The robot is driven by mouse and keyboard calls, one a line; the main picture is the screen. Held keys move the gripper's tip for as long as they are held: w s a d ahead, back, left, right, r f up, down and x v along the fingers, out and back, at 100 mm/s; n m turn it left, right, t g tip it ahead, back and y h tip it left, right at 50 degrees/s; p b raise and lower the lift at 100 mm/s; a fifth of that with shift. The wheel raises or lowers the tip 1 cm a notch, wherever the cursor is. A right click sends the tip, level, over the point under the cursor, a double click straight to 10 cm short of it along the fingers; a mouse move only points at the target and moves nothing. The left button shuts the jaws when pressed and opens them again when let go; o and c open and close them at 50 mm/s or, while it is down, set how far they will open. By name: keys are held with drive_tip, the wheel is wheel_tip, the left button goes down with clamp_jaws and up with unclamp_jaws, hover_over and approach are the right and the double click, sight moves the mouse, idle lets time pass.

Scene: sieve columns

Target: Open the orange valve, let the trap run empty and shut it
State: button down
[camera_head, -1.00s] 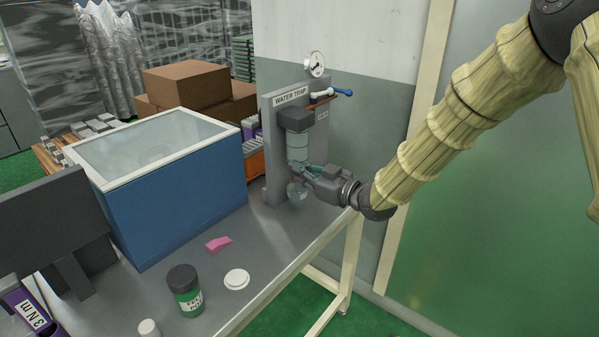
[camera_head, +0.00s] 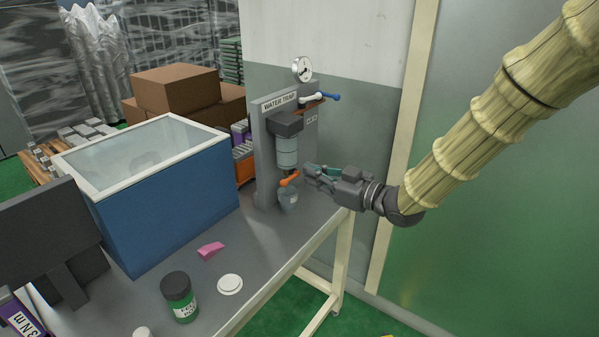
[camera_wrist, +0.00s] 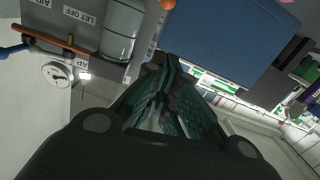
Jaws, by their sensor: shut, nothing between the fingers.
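The water trap is a grey panel (camera_head: 268,170) with a dark head and a clear bowl (camera_head: 287,152); the bowl also shows at the top of the wrist view (camera_wrist: 122,32). The orange valve (camera_head: 289,179) sits under the bowl, its handle slanting up to the right. A small clear cup (camera_head: 288,201) stands below it on the bench. The water level in the bowl is too small to tell. My gripper (camera_head: 307,174) is shut and empty, just right of the orange valve, apparently apart from it. Its closed fingers (camera_wrist: 166,62) show in the wrist view.
A blue lever (camera_head: 328,97) and a gauge (camera_head: 302,69) sit above the trap. A blue glass-topped box (camera_head: 185,205) stands left. A pink wedge (camera_head: 210,251), dark green-labelled jar (camera_head: 179,296) and white disc (camera_head: 230,285) lie in front. Free room is right of the bench.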

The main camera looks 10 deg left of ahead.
drive_tip(key=v, duration=0.2)
drive_tip(key=shift+d, duration=0.25)
drive_tip(key=s+d+f+m+h+p, duration=0.1)
drive_tip(key=s+d+f+m+h, duration=0.3)
drive_tip(key=f, duration=0.6)
drive_tip(key=s+d+f+m+h+p, duration=0.1)
drive_tip(key=s+d+f+m+h, duration=0.15)
drive_tip(key=d+f, duration=0.65)
drive_tip(key=s+d+f+m+h+p, duration=0.1)
drive_tip(key=s+d+f+m+h, duration=0.25)
drive_tip(key=f, duration=0.85)
drive_tip(key=s+d+f+m+g+h, duration=0.1)
drive_tip(key=s+d+f, duration=0.3)
drive_tip(key=s, duration=0.6)
drive_tip(key=s+d+f+m+g+h+p, duration=0.1)
drive_tip(key=s+d+f, duration=0.4)
drive_tip(key=s, duration=0.5)
drive_tip(key=s+d+f+m+g+h+p, duration=0.1)
drive_tip(key=s+d+f+m+g+h, duration=0.2)
drive_tip(key=s+d, duration=0.5)
drive_tip(key=shift+s+f+g+h, duration=0.6)
drive_tip(key=shift+s+f+g, duration=0.2)
drive_tip(key=shift+s, duration=0.4)
drive_tip(key=shift+d+r, duration=0.1)
drive_tip(key=shift+d, duration=0.05)
